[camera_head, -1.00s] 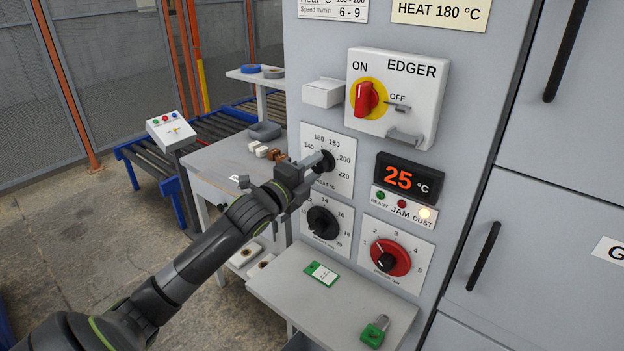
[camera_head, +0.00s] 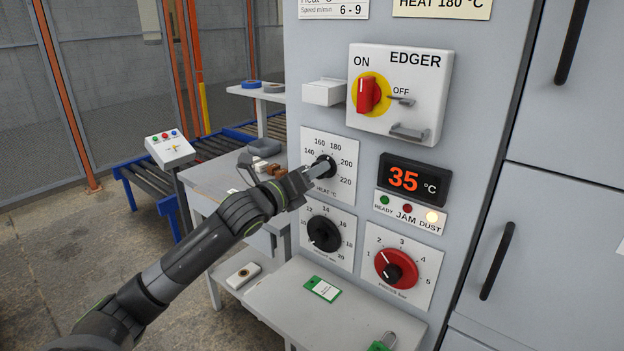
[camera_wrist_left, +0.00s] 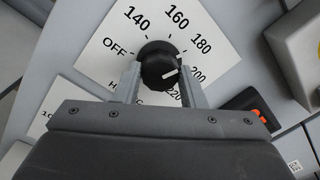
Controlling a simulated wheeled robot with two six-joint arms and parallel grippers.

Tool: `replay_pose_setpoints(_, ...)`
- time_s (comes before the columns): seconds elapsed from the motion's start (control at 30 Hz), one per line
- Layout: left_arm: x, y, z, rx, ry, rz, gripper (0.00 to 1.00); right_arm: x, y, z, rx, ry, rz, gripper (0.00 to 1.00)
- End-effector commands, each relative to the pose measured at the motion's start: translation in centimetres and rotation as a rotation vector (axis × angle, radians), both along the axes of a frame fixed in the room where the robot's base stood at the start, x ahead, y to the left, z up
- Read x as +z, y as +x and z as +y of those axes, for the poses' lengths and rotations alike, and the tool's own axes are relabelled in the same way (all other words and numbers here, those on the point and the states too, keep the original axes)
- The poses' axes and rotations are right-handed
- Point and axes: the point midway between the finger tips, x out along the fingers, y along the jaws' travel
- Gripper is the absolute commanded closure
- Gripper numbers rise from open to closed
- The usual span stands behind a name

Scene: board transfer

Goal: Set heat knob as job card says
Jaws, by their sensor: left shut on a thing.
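The black heat knob (camera_head: 325,165) sits on the white dial plate (camera_head: 345,184), marked OFF and 140 to 220. My left gripper (camera_head: 317,172) is shut on this knob. In the left wrist view, one finger lies on each side of the knob (camera_wrist_left: 158,64). The knob's white line points right, around the 180 to 200 marks; I cannot tell exactly where. The cream job card (camera_head: 441,8) at the top edge reads HEAT 180 °C and is partly cut off. The display (camera_head: 414,180) shows 35 °C. My right gripper is not in view.
The EDGER switch box (camera_head: 400,92) with a red handle is above. A black knob (camera_head: 324,233) and a red pressure knob (camera_head: 396,268) are below. The DUST lamp (camera_head: 432,217) glows. A shelf (camera_head: 320,318) below holds a green-and-white tag (camera_head: 322,289).

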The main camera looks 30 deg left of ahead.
Motion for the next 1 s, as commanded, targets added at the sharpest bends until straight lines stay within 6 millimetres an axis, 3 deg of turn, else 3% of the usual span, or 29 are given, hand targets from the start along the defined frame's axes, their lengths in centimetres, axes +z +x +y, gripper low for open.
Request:
replay_pose_setpoints(0.63,-0.15,-0.01,0.01,0.000,0.047,0.000,0.86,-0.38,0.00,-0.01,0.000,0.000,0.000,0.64)
replay_pose_setpoints(0.67,-0.16,-0.01,0.00,0.000,0.046,0.000,0.61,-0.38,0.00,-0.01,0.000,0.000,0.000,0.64)
replay_pose_setpoints(0.8,-0.11,0.00,0.01,0.000,0.047,-0.001,0.42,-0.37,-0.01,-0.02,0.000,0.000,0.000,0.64)
replay_pose_setpoints(1.0,-0.06,-0.01,0.01,0.000,0.048,-0.002,0.42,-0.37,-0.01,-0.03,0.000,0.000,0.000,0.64)
